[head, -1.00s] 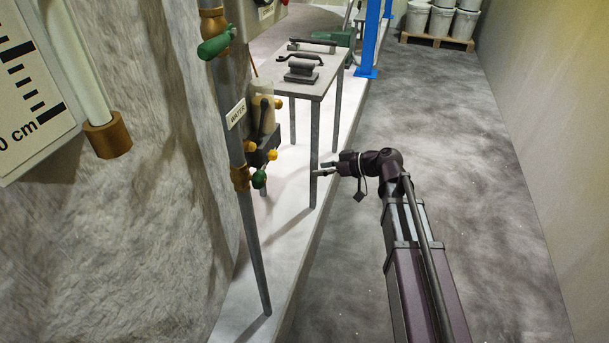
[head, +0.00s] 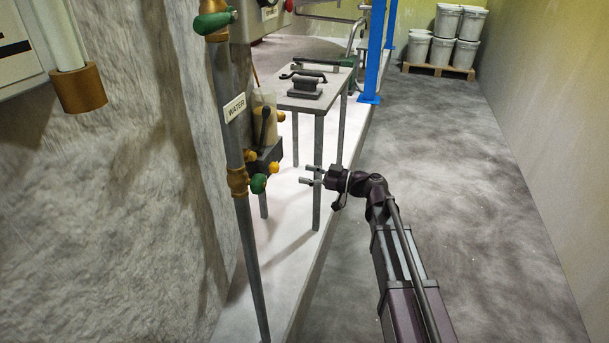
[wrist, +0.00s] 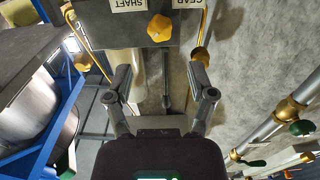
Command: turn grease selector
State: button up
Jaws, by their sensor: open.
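The grease selector is a dark block (head: 262,160) with a yellow star-shaped knob (head: 275,168) on its face, beside the water pipe in the head view. In the wrist view the block (wrist: 105,35) is at the top, with the yellow knob (wrist: 160,27) between upside-down labels reading SHAFT and GEAR. My gripper (head: 305,175) is open and empty, a short way right of the knob in the head view. In the wrist view my gripper's fingers (wrist: 160,84) point toward the block, with the knob beyond the tips and roughly centred between them. They are apart from it.
A pipe (head: 227,130) labelled WATER with a green-handled valve (head: 258,184) stands left of the block. A grey table (head: 316,103) with metal parts stands behind. A blue post (head: 376,50) is farther back. White pails (head: 444,35) sit on a pallet. The floor at right is clear.

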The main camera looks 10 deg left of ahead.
aim_at(278, 168)
jog(key=shift+a, duration=0.15)
jog(key=shift+w+a, duration=0.2)
jog(key=shift+a, duration=2)
jog(key=shift+w+a, duration=0.2)
jog(key=shift+a, duration=2)
jog(key=shift+d, duration=0.1)
jog(key=c, duration=0.6)
